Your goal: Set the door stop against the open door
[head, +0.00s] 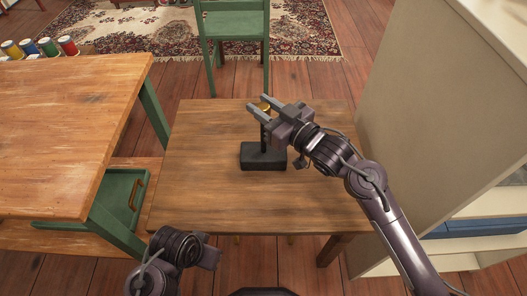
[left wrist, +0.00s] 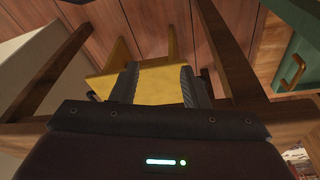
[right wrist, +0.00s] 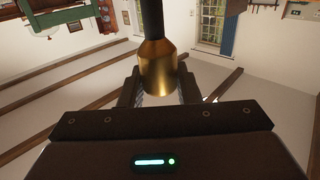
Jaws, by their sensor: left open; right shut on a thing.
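The door stop (head: 263,157) is a dark block with an upright dark post and a brass knob on top. It is upright over the small brown table; I cannot tell whether its base touches the wood. My right gripper (head: 264,105) is shut on the brass knob, which also shows between the fingers in the right wrist view (right wrist: 157,70). The block is out of that view. My left gripper (left wrist: 158,85) is open and empty, pointing down near the table's front edge, with a yellow stool beyond its fingers. I see no open door clearly.
The small table (head: 200,150) is otherwise bare. An orange-brown workbench (head: 60,130) with a green drawer (head: 118,195) stands at left, and a pale shelf unit (head: 430,110) at right. A green chair (head: 235,25) is behind the table. The yellow stool (left wrist: 145,85) stands low beneath.

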